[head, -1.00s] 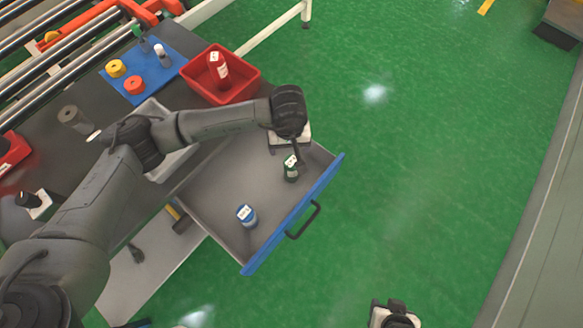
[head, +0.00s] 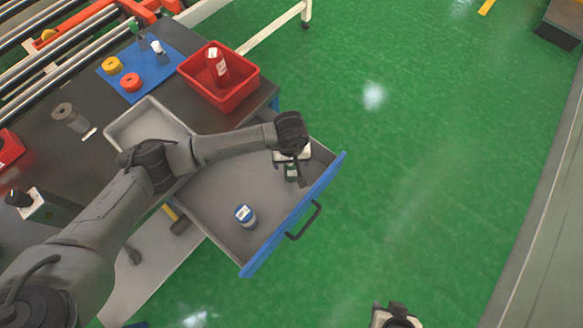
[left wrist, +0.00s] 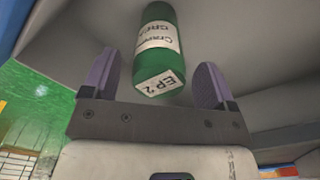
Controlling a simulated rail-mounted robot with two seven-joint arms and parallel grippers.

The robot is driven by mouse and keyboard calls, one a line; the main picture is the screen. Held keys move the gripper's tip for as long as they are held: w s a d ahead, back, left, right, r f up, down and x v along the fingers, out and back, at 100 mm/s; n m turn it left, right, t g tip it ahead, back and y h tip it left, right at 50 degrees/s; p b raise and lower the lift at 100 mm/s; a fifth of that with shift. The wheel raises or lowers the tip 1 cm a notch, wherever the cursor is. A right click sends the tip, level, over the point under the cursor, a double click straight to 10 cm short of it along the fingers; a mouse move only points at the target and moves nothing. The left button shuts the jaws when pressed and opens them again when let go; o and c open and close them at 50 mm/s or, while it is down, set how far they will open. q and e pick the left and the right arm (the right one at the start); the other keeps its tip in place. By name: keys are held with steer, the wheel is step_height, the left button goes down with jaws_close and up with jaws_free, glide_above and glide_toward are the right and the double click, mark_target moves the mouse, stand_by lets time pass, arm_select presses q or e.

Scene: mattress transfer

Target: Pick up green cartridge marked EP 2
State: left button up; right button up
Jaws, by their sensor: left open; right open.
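In the head view the green cartridge (head: 291,172) stands in the open drawer, partly hidden under my left gripper (head: 296,165). My left gripper is open, its fingers on either side of the cartridge with gaps showing in the wrist view. My right gripper (head: 393,316) is at the bottom edge of the head view; its fingers are hard to make out.
A blue-topped cartridge (head: 245,215) stands in the grey drawer (head: 222,187), which has a blue front (head: 290,222). A red bin (head: 250,78) holding a red bottle (head: 218,67), a grey tray (head: 130,124) and a blue mat (head: 171,74) are on the table.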

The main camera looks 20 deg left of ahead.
arm_select(q)
step_height(320, 180, down, 3)
steer(key=shift+d+r, duration=0.1)
steer(key=shift+c, duration=1.3)
steer(key=c, duration=0.8)
steer(key=shift+c, duration=0.2)
